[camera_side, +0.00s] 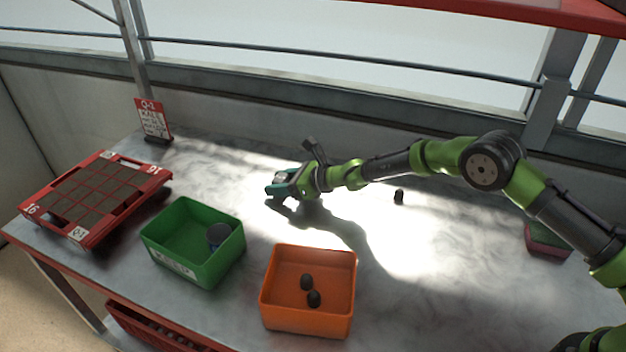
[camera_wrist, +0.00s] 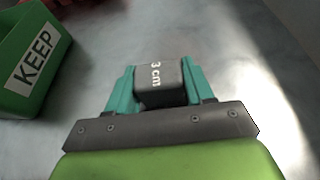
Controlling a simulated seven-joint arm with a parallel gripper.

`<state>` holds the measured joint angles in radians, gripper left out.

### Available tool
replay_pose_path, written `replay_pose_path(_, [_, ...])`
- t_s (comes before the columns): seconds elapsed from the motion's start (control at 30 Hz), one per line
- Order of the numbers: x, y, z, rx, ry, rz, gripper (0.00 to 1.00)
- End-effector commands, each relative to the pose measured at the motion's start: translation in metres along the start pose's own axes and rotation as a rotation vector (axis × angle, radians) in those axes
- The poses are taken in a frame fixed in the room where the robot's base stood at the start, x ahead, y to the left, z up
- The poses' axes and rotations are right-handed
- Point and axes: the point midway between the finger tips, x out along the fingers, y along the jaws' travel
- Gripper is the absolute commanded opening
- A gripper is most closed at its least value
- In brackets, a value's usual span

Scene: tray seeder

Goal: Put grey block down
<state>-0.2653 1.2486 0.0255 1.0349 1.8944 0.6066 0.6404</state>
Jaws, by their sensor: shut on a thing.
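The grey block (camera_wrist: 160,82), marked "3 cm", sits between the two teal fingers of my gripper (camera_wrist: 158,90) in the wrist view. The fingers are shut on its sides. In the side view my gripper (camera_side: 281,187) is low over the bare table, behind the green and orange bins. The block (camera_side: 280,178) shows only as a small grey patch between the fingers there. I cannot tell whether the block touches the table.
A green bin (camera_side: 165,262) marked KEEP holds a dark round item (camera_side: 219,235). An orange bin (camera_side: 307,325) holds two dark lumps. A red seed tray (camera_side: 98,238) is at the left, a sign (camera_side: 153,118) behind it. A dark lump (camera_side: 399,196) lies right of my gripper. Table around my gripper is clear.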

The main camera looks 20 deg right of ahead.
Motion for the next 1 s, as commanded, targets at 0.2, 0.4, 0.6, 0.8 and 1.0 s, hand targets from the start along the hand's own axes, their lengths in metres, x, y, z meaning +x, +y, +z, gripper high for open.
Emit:
replay_pose_path(0.2, [0.001, 0.000, -0.003, 0.001, 0.001, 0.000, 0.56])
replay_pose_path(0.4, [0.001, 0.000, -0.003, 0.000, 0.001, 0.000, 0.77])
replay_pose_path(0.6, [0.001, 0.000, -0.002, 0.000, 0.001, 0.000, 0.77])
replay_pose_path(0.8, [-0.009, -0.001, 0.001, 0.001, 0.002, -0.001, 0.77])
replay_pose_path(1.0, [-0.037, -0.002, 0.001, 0.001, 0.001, -0.003, 0.77])
